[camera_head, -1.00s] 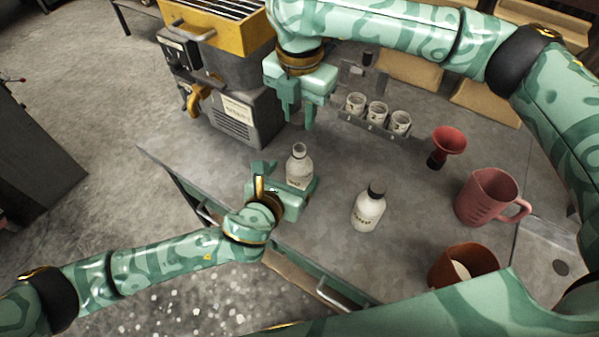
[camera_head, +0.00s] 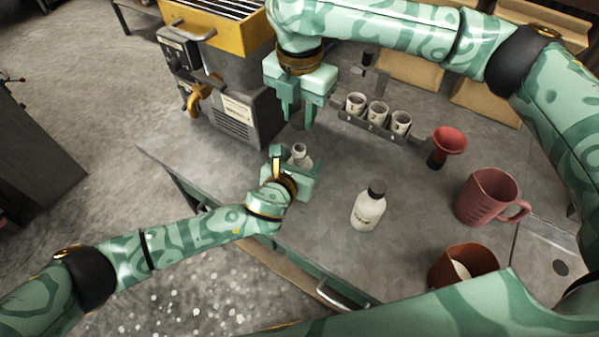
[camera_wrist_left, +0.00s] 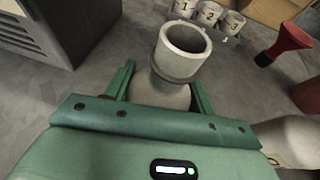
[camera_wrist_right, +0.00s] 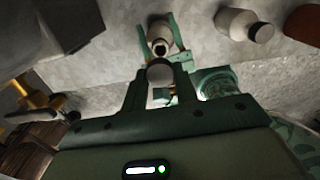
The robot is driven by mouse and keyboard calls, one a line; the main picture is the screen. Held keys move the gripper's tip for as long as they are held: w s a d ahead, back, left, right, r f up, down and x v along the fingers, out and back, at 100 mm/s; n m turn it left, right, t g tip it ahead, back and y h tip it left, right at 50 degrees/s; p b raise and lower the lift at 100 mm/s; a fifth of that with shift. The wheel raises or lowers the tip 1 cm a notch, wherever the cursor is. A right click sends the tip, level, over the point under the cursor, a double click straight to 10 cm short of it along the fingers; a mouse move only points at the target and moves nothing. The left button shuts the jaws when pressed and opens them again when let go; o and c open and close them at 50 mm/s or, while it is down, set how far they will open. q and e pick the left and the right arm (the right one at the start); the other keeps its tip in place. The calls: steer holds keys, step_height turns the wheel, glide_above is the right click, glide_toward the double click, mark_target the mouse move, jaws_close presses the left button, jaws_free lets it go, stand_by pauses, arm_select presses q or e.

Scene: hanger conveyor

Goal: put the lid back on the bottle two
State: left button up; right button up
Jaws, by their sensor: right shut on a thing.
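An uncapped pale bottle (camera_head: 300,151) stands upright on the grey table. In the left wrist view its open round neck (camera_wrist_left: 182,50) faces me. My left gripper (camera_head: 297,163) is low around this bottle, one finger on each side, with narrow gaps showing in the left wrist view (camera_wrist_left: 161,92). My right gripper (camera_head: 298,122) points down, above and just behind the bottle. It is shut on a round greyish lid (camera_wrist_right: 160,74), seen between its fingertips in the right wrist view. A second bottle with a dark cap (camera_head: 369,208) stands apart to the right; I cannot read its label.
Numbered cups (camera_head: 378,111) sit in a rack at the back. A red funnel-like piece (camera_head: 449,140), a pink jug (camera_head: 487,197) and a brown pot (camera_head: 463,264) stand to the right. A grey and yellow machine (camera_head: 232,90) stands at the back left. The left table top is clear.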

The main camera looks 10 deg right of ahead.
arm_select(q)
steer(key=shift+c, duration=1.4)
arm_select(e)
glide_above(299, 158)
steer(key=w, duration=0.1)
steer(key=shift+w+d+f, duration=0.1)
steer(key=shift+f, duration=1.15)
steer(key=shift+w+d+f, duration=0.1)
steer(key=shift+f, duration=1.15)
steer(key=shift+f, duration=0.85)
steer(key=shift+f, duration=0.55)
